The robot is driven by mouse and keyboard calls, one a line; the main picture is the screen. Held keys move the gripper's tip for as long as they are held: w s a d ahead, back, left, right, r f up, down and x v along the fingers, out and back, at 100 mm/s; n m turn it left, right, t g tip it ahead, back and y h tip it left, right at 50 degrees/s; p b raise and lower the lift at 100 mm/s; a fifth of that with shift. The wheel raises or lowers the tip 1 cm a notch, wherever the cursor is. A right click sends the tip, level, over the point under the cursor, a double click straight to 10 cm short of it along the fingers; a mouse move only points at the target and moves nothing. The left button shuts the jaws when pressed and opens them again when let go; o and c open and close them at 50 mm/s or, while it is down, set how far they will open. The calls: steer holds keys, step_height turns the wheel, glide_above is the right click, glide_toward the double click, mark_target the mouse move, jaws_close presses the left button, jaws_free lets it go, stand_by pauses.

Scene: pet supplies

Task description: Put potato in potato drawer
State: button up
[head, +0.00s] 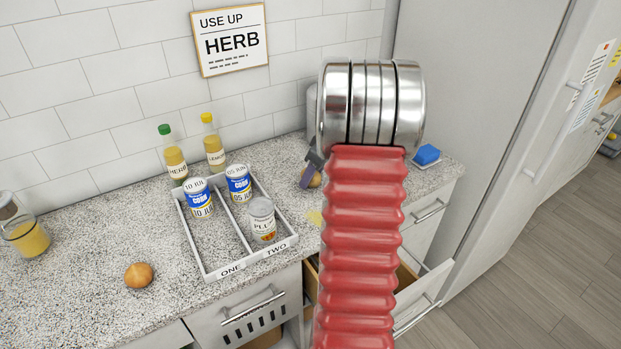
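A small brown round item (315,181), which looks like the potato, shows on the counter beside the left edge of my arm. A purple-grey finger of my gripper (311,172) is at it and covers part of it. The rest of my gripper is hidden behind my red arm and its metal rings, so I cannot tell whether it grips the item. A drawer (428,291) below the counter is pulled open, with a wooden inside; my arm hides its middle. No label shows on it.
An onion-like item (138,275) lies on the counter at left. A white two-lane tray (205,247) holds several cans. Two bottles (175,158) stand behind it. A jug (27,238) is far left, a blue sponge (427,154) right. A slotted drawer front (250,316) is closed.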

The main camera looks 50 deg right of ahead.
steer(key=c, duration=0.5)
steer(key=shift+r, duration=0.1)
steer(key=shift+c, duration=0.2)
step_height(320, 180, up, 10)
steer(key=shift+f, duration=0.1)
stand_by(0.6)
